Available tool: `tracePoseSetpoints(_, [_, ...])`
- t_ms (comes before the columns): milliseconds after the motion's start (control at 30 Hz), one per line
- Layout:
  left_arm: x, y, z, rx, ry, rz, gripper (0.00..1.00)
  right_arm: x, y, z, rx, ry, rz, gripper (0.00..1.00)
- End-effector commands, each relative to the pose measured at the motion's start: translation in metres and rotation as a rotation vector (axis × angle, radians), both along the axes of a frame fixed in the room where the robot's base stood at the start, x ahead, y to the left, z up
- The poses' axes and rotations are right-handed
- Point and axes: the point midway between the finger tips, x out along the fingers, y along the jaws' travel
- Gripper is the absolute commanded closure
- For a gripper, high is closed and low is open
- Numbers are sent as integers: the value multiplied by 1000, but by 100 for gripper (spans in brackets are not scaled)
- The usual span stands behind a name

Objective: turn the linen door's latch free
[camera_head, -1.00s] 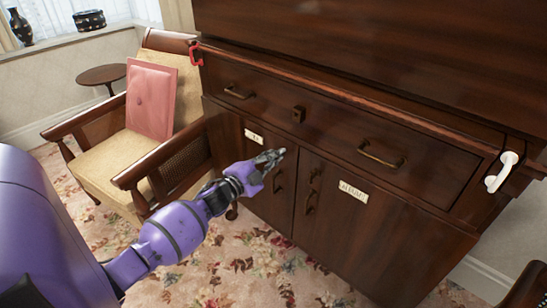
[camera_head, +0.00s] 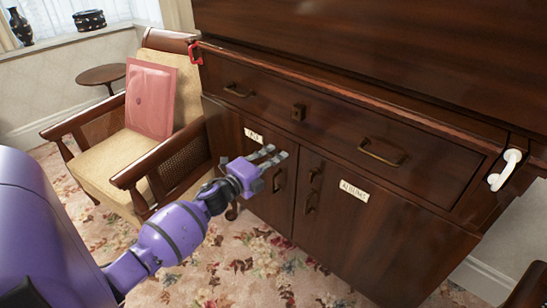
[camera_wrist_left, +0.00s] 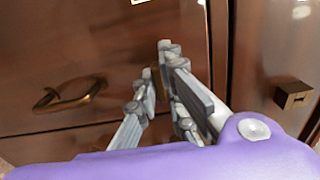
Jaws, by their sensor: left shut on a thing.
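The dark wooden cabinet has two lower doors. The left door (camera_head: 238,150) carries a small white label (camera_head: 253,136) too small to read; I take it for the linen door. My left gripper (camera_head: 276,154) is at this door's upper right part, shut on its small brass latch (camera_wrist_left: 148,74), which the fingers mostly hide. The gripper also shows in the left wrist view (camera_wrist_left: 157,66). The left door's pull handle (camera_head: 278,181) is just below the fingers and shows at left in the wrist view (camera_wrist_left: 68,96). My right gripper is out of view.
The right door has its own latch (camera_head: 314,173), handle (camera_head: 309,203) and label (camera_head: 353,190). Above is a wide drawer with a brass handle (camera_head: 382,152). A cushioned armchair (camera_head: 115,170) stands left of the cabinet. A white handle (camera_head: 505,169) is at the right.

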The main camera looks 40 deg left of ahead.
Motion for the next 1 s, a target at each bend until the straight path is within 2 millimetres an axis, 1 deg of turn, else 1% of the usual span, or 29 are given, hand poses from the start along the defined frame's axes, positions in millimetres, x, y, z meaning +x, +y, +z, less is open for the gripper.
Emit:
tracePoseSetpoints(200, [0, 0, 1, 7, -2, 1, 100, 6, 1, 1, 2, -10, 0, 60])
tracePoseSetpoints(400, [0, 0, 1, 6, -1, 1, 100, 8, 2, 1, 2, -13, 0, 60])
tracePoseSetpoints(433, [0, 0, 1, 6, -1, 1, 87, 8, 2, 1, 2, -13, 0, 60])
tracePoseSetpoints(533, [0, 0, 1, 6, -1, 0, 74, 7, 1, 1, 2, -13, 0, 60])
tracePoseSetpoints(567, [0, 0, 1, 6, -1, 0, 72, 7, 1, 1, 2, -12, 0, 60])
tracePoseSetpoints(867, [-1, 0, 0, 5, 0, 0, 72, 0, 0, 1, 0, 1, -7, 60])
tracePoseSetpoints(1000, [-12, 1, -1, 5, 1, 0, 72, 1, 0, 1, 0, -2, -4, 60])
